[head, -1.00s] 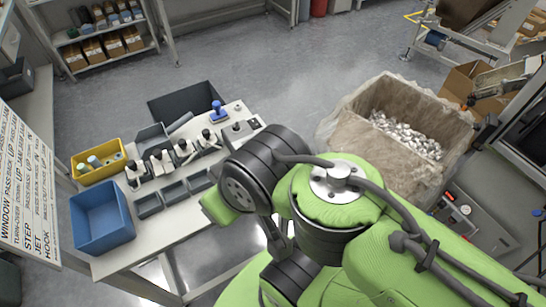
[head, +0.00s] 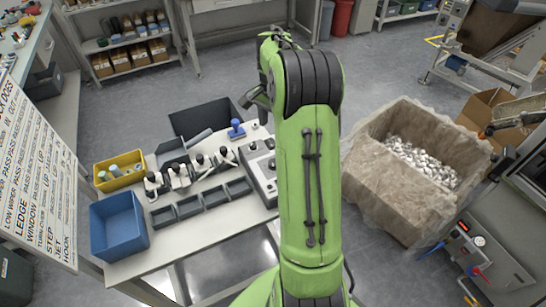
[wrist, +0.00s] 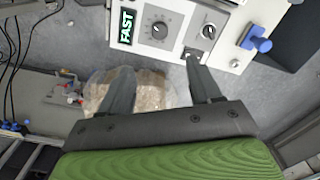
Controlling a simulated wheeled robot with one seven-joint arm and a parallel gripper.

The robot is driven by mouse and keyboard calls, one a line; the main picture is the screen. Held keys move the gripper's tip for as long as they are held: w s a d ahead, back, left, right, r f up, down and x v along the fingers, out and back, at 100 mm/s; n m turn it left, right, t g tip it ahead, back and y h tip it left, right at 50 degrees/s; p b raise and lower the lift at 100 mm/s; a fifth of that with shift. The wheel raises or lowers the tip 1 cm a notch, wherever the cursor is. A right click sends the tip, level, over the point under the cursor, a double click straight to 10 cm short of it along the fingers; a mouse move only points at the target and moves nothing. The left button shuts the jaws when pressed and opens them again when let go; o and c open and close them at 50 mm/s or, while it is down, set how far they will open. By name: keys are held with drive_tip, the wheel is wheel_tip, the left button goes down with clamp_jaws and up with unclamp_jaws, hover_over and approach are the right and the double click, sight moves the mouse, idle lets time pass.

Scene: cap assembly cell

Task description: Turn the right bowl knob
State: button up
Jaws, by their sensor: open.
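A grey control box (head: 263,172) stands at the right end of the white bench, partly hidden behind my arm in the head view. It carries small dark knobs. I cannot tell which is the right bowl knob. My gripper (wrist: 159,65) is open and empty.
A blue-handled part (head: 236,129) stands behind the box; it also shows in the wrist view (wrist: 256,42). A large lined carton (head: 375,190) stands right.

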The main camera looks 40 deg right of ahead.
sight(273, 162)
wheel_tip(273, 162, down, 16)
drive_tip(key=b, duration=0.2)
drive_tip(key=shift+a+r+b, duration=0.1)
drive_tip(key=shift+r+b, duration=0.05)
drive_tip(key=shift+b, duration=0.2)
drive_tip(key=shift+s, duration=0.1)
drive_tip(key=shift+c, duration=0.4)
drive_tip(key=c, duration=1)
